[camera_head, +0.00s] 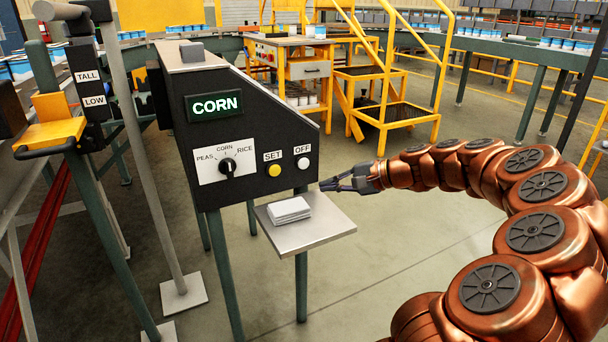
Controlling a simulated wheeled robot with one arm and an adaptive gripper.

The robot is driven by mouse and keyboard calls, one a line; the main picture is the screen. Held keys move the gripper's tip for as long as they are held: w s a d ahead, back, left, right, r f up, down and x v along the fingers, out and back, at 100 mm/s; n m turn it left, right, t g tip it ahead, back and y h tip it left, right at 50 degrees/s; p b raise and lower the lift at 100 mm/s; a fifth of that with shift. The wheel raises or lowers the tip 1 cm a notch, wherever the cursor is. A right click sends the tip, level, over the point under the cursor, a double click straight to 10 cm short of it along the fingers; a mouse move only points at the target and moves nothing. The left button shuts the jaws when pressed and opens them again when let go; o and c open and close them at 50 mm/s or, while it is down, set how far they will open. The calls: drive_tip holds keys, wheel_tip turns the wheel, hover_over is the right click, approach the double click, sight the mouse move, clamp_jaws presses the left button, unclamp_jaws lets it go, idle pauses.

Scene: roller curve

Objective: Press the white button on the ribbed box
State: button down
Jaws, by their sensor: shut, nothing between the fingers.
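A dark control box (245,125) stands on green legs left of centre, with a lit CORN sign. I cannot make out ribs on it. Its front has a round white button (303,163) under an OFF label at the right end. A yellow button (274,171) under SET is just left of it. A black selector knob (228,167) points to CORN. My gripper (328,185) is shut and empty, its fingertips pointing left. In the picture it is to the right of and a little below the white button, apparently apart from it.
A small metal shelf (335,222) holding white cards (289,209) juts out below the buttons, close under my gripper. A post with a TALL/LOW box (90,90) stands at left. Yellow steps (395,115) stand behind. The floor at right is open.

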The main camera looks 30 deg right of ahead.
drive_tip(key=shift+w, duration=0.1)
idle(0.3)
drive_tip(key=p, duration=0.2)
approach(300, 168)
drive_tip(key=shift+s+a+f+x, duration=0.1)
drive_tip(key=shift+s+a+x, duration=0.05)
drive_tip(key=shift+x, duration=0.8)
drive_tip(key=shift+s+a+f+x, duration=0.1)
drive_tip(key=shift+s+a+x, duration=0.05)
drive_tip(key=shift+x, duration=0.8)
drive_tip(key=shift+s+a+f+x, duration=0.1)
drive_tip(key=shift+s+x, duration=0.05)
drive_tip(key=shift+x, duration=0.8)
drive_tip(key=shift+w+p, duration=0.1)
drive_tip(key=shift+p, duration=0.2)
drive_tip(key=shift+w, duration=0.3)
drive_tip(key=shift+w+d+p, duration=0.1)
drive_tip(key=shift+w+p, duration=0.25)
drive_tip(key=shift+w, duration=0.1)
drive_tip(key=shift+s, duration=0.9)
drive_tip(key=shift+s, duration=0.1)
